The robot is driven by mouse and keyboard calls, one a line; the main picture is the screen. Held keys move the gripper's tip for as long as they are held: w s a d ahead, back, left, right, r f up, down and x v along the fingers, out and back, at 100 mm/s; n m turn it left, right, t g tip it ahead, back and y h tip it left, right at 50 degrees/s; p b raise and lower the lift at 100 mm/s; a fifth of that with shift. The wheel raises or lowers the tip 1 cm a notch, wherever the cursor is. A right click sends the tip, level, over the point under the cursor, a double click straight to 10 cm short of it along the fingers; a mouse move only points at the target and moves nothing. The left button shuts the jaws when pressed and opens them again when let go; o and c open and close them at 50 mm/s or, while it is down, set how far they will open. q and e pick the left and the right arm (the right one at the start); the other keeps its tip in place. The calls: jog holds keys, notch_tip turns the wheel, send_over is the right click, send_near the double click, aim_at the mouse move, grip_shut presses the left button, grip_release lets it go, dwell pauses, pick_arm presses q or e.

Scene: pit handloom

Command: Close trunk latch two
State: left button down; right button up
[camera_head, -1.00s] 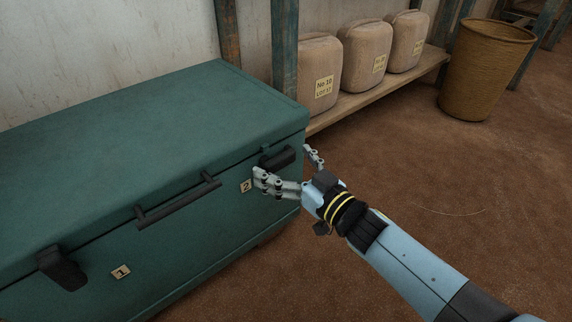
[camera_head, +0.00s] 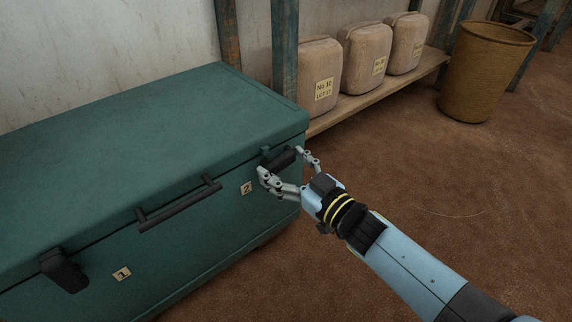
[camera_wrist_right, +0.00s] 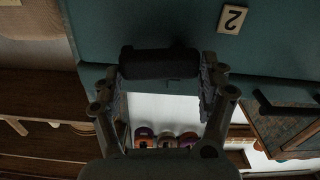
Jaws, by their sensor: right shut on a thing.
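The green trunk (camera_head: 150,125) stands at the left with its lid down. Latch two, a dark bar (camera_head: 278,158), is at the right of its front, near the tag marked 2 (camera_head: 247,188). It sticks out from the front face. My right gripper (camera_head: 284,161) is shut on this latch, one finger at each end. In the right wrist view the dark latch (camera_wrist_right: 158,64) lies between the two fingers (camera_wrist_right: 160,78), and the tag (camera_wrist_right: 232,19) shows upside down. My left gripper is not in view.
Latch one (camera_head: 64,268) lies against the trunk's front at the left, near its tag (camera_head: 121,274). A dark handle (camera_head: 178,203) is between the latches. Sacks (camera_head: 366,55) stand on a low shelf (camera_head: 345,109). A basket (camera_head: 484,70) is behind. The floor at the right is clear.

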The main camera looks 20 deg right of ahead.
jog(key=n, duration=0.3)
jog(key=n+p, duration=0.1)
jog(key=shift+s+a+r, duration=0.1)
jog(key=shift+a+r, duration=0.15)
jog(key=shift+r, duration=0.1)
pick_arm(q)
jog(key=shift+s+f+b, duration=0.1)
jog(key=shift+b, duration=0.5)
pick_arm(e)
jog(key=n, duration=0.4)
jog(key=a+n, duration=0.1)
jog(key=n, duration=0.3)
jog(key=s+a+n, duration=0.1)
jog(key=n, duration=0.3)
jog(key=shift+r, duration=0.1)
jog(key=shift+a+n, duration=0.1)
jog(key=shift+n, duration=0.3)
jog(key=o, duration=1.2)
jog(key=shift+w, duration=0.1)
jog(key=shift+c, duration=0.2)
